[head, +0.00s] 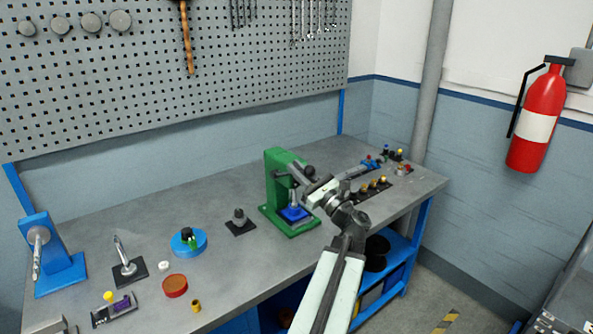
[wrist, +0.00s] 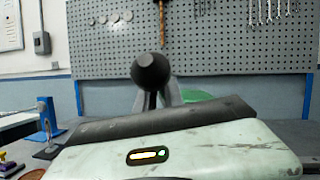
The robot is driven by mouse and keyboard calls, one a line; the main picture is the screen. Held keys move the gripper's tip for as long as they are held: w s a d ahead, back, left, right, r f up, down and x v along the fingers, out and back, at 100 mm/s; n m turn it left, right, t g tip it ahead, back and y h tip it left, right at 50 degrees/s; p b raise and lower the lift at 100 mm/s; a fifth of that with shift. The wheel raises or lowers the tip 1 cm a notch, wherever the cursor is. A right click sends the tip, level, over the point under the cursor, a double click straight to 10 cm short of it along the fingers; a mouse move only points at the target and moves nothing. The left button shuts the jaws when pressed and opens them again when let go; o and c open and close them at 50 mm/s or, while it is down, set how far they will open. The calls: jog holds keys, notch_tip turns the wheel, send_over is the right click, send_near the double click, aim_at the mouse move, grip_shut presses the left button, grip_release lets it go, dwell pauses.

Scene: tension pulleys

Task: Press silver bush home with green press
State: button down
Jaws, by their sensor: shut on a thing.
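The green press (head: 276,180) stands on the bench right of centre, and a bit of its green body (wrist: 198,95) shows behind my gripper in the wrist view. A blue block (head: 295,213) sits on its base, with a small silver part above it; I cannot tell whether that is the silver bush or the press ram. My gripper (head: 316,187) is at the front of the press, shut on its lever. The lever's black ball knob (wrist: 151,71) stands up beyond my fingers in the wrist view, and the knob (head: 309,172) also shows in the head view.
A dark block with a grey post (head: 239,221) stands left of the press. A blue round dish (head: 188,243), a red dish (head: 175,286) and a blue stand (head: 53,262) are further left. A row of brass parts (head: 373,185) lies to the right.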

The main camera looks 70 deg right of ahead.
jog(key=shift+a+f, duration=0.1)
jog(key=shift+f, duration=0.05)
dwell(0.7)
jog(key=c, duration=1.5)
grip_release()
jog(key=shift+w, duration=0.1)
jog(key=shift+o, duration=0.2)
jog(key=b+v, duration=0.3)
jog(key=v, duration=0.5)
